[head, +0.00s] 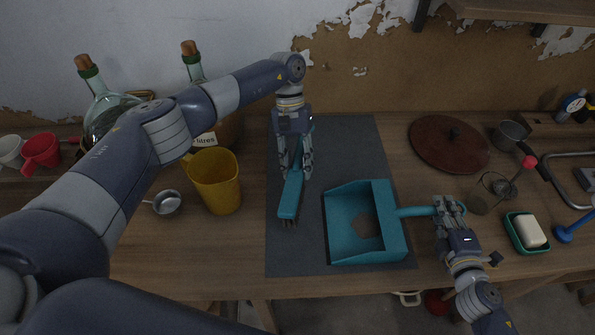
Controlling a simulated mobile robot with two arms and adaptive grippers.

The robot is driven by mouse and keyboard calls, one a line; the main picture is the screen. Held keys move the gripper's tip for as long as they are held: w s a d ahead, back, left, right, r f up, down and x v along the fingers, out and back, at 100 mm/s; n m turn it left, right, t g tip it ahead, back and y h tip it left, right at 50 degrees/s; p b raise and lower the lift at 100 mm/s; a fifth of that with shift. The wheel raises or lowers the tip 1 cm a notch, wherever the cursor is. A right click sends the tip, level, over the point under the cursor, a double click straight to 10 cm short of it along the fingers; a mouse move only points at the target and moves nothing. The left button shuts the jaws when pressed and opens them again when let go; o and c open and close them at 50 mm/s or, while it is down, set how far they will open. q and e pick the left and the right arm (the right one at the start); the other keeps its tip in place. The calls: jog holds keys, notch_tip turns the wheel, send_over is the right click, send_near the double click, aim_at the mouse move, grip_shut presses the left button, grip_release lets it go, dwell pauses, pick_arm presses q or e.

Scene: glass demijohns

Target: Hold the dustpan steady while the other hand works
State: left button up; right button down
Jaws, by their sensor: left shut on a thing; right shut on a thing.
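The teal dustpan (393,243) lies on the dark grey mat (300,248), its open side facing left and its handle pointing right. A dark irregular patch shows on its floor; I cannot tell what it is. My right gripper (448,208) is shut on the end of the dustpan's handle, just off the mat's right edge. A teal hand brush (290,198) stands left of the dustpan, its dark bristles at the near end. My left gripper (294,170) is shut on the brush, pointing down over the mat. Its fingers hide part of the brush.
A yellow jug (217,182), a metal ladle (166,202) and corked glass demijohns (108,108) stand left. A brown lid (448,143), a glass jar (489,193) and a soap dish (519,244) with soap stand right. The mat's near left part is clear.

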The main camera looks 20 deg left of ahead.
pick_arm(q)
jog(key=shift+r, duration=1.9)
pick_arm(e)
jog(key=c, duration=1.4)
grip_release()
jog(key=shift+o, duration=0.2)
jog(key=v, duration=1.2)
jog(key=shift+d, duration=0.1)
jog(key=shift+w, duration=0.1)
